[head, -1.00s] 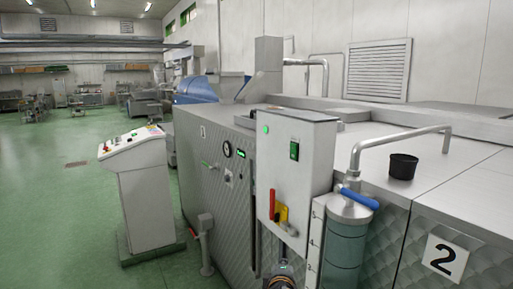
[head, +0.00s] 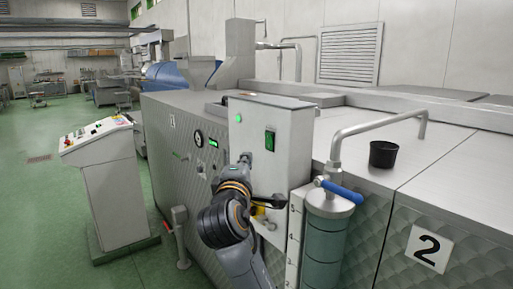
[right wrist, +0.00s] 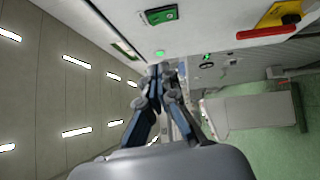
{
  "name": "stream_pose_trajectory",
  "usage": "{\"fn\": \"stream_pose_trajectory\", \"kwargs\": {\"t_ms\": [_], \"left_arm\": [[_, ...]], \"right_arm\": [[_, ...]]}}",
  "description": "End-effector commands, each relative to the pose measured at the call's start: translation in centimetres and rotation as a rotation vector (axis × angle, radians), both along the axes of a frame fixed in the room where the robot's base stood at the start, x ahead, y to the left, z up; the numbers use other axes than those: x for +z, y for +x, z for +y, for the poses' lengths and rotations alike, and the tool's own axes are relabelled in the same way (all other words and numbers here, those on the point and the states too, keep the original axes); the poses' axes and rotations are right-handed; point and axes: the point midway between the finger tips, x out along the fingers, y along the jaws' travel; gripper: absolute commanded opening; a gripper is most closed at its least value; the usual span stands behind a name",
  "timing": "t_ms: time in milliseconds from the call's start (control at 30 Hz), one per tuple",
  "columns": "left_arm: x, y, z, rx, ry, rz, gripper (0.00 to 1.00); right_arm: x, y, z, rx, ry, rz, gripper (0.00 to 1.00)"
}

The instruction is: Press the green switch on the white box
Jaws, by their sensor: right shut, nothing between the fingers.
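The white box (head: 262,165) is fixed on the front of the steel machine. Its green switch (head: 270,140) sits on the face toward me, at the upper right, and also shows in the right wrist view (right wrist: 161,14) at the top. My right gripper (head: 245,158) is shut and empty, in front of the box, left of and slightly below the switch in the head view. In the right wrist view its closed fingertips (right wrist: 158,70) point toward the box side with a green lamp (right wrist: 159,53). I cannot tell whether they touch the box. My left gripper is out of view.
A red handle on a yellow plate (right wrist: 278,14) is on the box, mostly hidden by my arm in the head view. A cylinder with a blue handle (head: 338,190) stands right of the box. A black cup (head: 383,154) stands on the machine. A control console (head: 108,185) stands left.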

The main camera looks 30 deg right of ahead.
Motion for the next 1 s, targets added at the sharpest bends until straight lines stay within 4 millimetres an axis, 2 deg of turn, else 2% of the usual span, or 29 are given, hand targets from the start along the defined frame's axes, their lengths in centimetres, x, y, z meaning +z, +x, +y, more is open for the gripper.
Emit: {"fn": "stream_pose_trajectory", "kwargs": {"t_ms": [167, 500, 733, 1000], "left_arm": [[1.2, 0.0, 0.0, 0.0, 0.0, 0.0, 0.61], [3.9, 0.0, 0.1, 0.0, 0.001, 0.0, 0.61], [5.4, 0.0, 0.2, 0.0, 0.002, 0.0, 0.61], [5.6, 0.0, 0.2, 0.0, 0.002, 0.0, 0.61]], "right_arm": [[0.6, 1.9, -1.8, -0.004, -0.002, 0.002, 0.0], [1.2, 7.4, -6.4, -0.002, 0.0, 0.003, 0.0], [1.5, 7.5, -9.4, -0.001, -0.001, 0.001, 0.0], [1.3, 7.6, -10.2, 0.001, 0.001, 0.0, 0.0]]}}
